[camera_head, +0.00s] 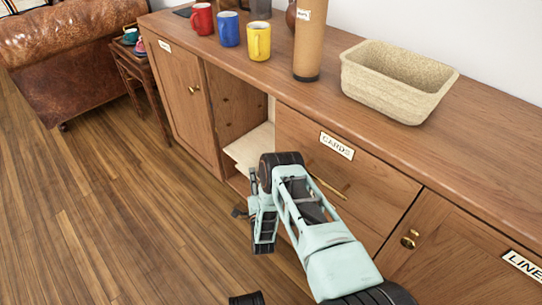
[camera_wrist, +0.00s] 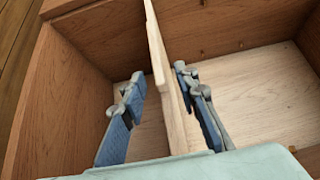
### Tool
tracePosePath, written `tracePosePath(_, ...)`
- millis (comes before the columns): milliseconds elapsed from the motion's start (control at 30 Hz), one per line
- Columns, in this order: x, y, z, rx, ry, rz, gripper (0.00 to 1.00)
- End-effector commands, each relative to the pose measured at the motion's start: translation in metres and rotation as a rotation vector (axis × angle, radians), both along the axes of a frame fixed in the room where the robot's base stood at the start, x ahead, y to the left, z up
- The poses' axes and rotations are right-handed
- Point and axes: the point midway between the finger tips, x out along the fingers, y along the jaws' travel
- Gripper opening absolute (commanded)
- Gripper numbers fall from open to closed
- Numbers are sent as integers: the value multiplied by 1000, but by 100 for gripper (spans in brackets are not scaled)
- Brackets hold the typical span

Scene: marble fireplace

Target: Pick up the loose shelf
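The loose shelf (camera_head: 250,148) is a thin pale wood board in the open compartment of the wooden sideboard, sticking out a little at the front. Part of it is hidden behind my arm in the head view. In the wrist view the shelf (camera_wrist: 165,85) shows edge-on, running between the two blue-grey fingers of my gripper (camera_wrist: 159,75). The fingers are apart, one on each side of the board. A gap shows on the left finger's side; the right finger is close to the board, and I cannot tell whether it touches.
The open compartment (camera_head: 234,105) lies between a closed door (camera_head: 182,95) and a drawer labelled CARDS (camera_head: 350,185). Red, blue and yellow mugs, a brown cylinder (camera_head: 308,40) and a woven basket (camera_head: 395,85) stand on top. The floor in front is clear.

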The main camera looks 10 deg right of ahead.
Motion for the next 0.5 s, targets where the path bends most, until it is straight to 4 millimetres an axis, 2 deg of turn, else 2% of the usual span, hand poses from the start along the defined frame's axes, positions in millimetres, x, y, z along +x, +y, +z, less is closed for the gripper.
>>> tracePosePath(233, 22, 0, -1, -1, -2, 1, 28)
tracePosePath(500, 59, -1, 1, -1, -1, 1, 28)
